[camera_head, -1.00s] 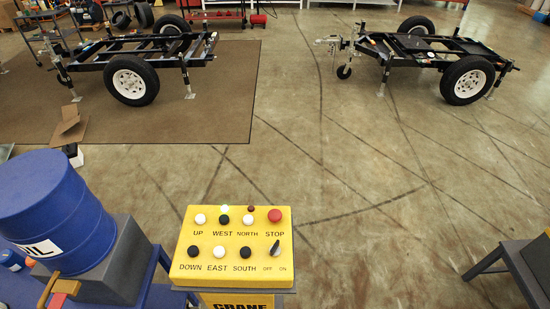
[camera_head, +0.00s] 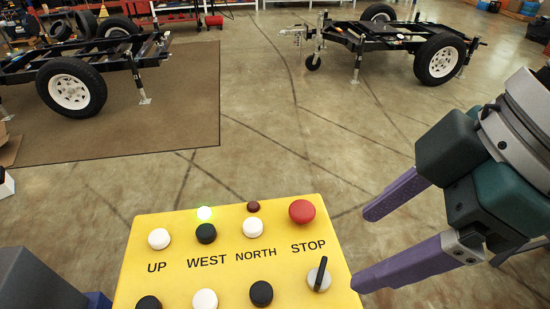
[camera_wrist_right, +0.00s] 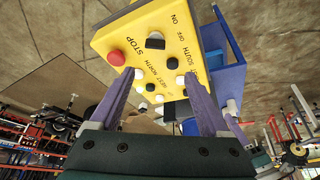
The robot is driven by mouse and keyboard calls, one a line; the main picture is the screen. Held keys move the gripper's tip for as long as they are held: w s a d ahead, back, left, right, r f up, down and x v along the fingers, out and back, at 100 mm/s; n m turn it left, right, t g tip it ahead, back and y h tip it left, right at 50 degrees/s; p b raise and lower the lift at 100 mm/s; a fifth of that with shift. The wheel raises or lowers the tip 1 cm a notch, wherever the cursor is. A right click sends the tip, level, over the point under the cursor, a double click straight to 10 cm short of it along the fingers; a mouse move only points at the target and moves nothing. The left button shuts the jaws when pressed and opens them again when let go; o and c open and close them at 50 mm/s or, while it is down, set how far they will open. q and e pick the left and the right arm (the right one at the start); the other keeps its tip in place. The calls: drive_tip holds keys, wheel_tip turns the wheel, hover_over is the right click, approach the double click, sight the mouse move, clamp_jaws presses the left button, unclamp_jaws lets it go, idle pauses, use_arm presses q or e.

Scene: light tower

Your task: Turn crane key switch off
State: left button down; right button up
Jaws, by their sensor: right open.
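The yellow crane control box (camera_head: 225,270) fills the bottom of the head view. Its key switch (camera_head: 319,276), a black lever on a light round base, sits below the red STOP button (camera_head: 302,211); the lever leans slightly right of upright. The OFF and ON labels are cut off there, but show beside the key switch (camera_wrist_right: 155,41) in the right wrist view. My right gripper (camera_head: 362,249) is open and empty, just right of the box, its purple fingers pointing left toward the switch. Its fingers (camera_wrist_right: 159,74) also show in the wrist view. My left gripper is out of view.
Several black and white buttons crowd the panel, such as the NORTH button (camera_head: 253,227). Trailers (camera_head: 400,40) stand beyond, with open floor between.

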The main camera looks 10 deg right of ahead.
sight(323, 270)
drive_tip(key=x, duration=0.7)
drive_tip(key=d+x, duration=0.1)
drive_tip(key=x, duration=0.3)
drive_tip(key=shift+w+d+f+b, duration=0.1)
drive_tip(key=shift+w+f+b, duration=0.15)
drive_tip(key=shift+b, duration=0.15)
clamp_jaws()
